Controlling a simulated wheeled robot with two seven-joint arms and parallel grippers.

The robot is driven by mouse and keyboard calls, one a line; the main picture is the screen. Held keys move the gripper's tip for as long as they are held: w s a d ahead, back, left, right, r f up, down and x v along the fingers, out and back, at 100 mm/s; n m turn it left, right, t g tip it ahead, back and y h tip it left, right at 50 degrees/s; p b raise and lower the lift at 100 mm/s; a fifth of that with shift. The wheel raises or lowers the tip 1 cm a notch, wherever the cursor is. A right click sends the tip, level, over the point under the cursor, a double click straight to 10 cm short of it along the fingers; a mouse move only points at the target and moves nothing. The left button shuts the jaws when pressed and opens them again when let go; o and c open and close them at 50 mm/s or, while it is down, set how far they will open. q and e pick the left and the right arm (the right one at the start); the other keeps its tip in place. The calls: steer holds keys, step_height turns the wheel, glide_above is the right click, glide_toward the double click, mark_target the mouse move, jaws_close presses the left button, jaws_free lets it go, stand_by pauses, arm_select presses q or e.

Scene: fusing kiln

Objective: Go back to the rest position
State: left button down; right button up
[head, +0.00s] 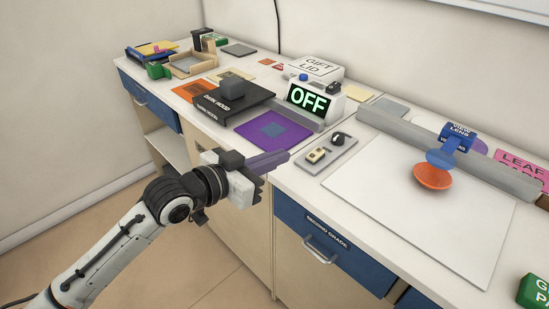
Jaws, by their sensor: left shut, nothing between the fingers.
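My left gripper (272,163) comes in from the lower left on its white and black arm. It hangs in front of the counter edge, near the purple mat (272,131) and left of the switch panel (326,153). Its fingers are together, with nothing seen between them. My right gripper is not in the picture.
The white counter (292,181) runs along the wall above blue drawers (330,244). A kiln controller (309,103) reading OFF stands behind the purple mat. An orange bowl (432,177) and a blue lens stand (452,139) are on the right. The floor (110,240) is clear.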

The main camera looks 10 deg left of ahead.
arm_select(q)
steer(key=shift+s+a, duration=0.1)
steer(key=shift+s, duration=0.1)
stand_by(0.3)
steer(key=s+a+f+n+g+y, duration=0.1)
steer(key=s+f+n+y, duration=0.1)
steer(key=s+f, duration=0.65)
steer(key=s+a+f+n+g+y, duration=0.15)
steer(key=s+f, duration=0.25)
steer(key=f, duration=0.9)
steer(key=s+a+f+n+g+y, duration=0.1)
steer(key=s+a+f+y, duration=0.1)
steer(key=s+f, duration=0.9)
steer(key=s+a, duration=0.1)
steer(key=s, duration=0.2)
steer(key=shift+s+a+g, duration=0.25)
steer(key=shift+g, duration=0.1)
